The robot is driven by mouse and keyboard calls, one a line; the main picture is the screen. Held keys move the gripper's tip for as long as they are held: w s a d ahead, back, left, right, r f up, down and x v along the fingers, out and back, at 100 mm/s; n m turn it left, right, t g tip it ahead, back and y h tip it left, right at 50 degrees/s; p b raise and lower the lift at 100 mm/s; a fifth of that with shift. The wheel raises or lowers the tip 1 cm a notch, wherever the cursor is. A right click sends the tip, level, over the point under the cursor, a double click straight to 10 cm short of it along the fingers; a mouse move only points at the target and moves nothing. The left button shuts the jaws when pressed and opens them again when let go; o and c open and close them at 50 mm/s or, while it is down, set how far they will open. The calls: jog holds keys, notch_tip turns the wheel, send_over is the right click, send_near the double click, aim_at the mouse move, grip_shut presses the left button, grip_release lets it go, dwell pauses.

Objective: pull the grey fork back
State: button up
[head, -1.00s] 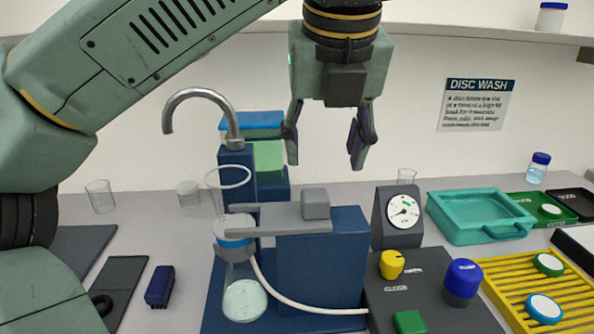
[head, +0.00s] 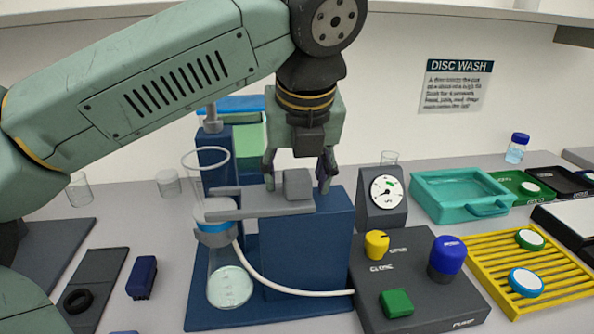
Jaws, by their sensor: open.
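The grey fork (head: 258,211) is a flat bar with a raised block (head: 298,184) on its right part. It lies on top of the blue stand (head: 325,240) and reaches left to the collar of the glass flask and funnel (head: 228,262). My gripper (head: 298,180) is open and points down, with one finger to each side of the block in the picture. The fingertips are at about the block's height. I cannot tell whether either finger touches the block.
A control box (head: 420,275) with yellow, blue and green knobs stands to the right. A gauge (head: 382,198) stands behind it. A white hose (head: 285,288) runs from the flask to the box. A teal tray (head: 425,198) and yellow rack (head: 560,275) lie farther right.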

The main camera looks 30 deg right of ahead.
jog(key=shift+c, duration=0.5)
grip_shut()
dwell(0.3)
